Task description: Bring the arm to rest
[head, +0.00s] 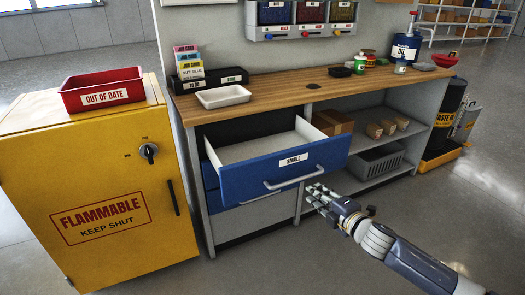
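My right arm comes in from the lower right of the head view. My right gripper (318,194) is in front of the workbench, just below and right of the handle of an open blue drawer (255,171) labelled SMALL. It appears apart from the handle, and its fingers look spread with nothing between them. The drawer is pulled out, and the part of its inside that shows looks empty. My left gripper is not in the view.
A yellow FLAMMABLE cabinet (95,195) stands at left with a red tray (102,92) on top. The wooden worktop (290,88) holds a white tray (223,96), cards and small containers. Open shelves (365,165) are right of the drawer. The grey floor at right is mostly clear.

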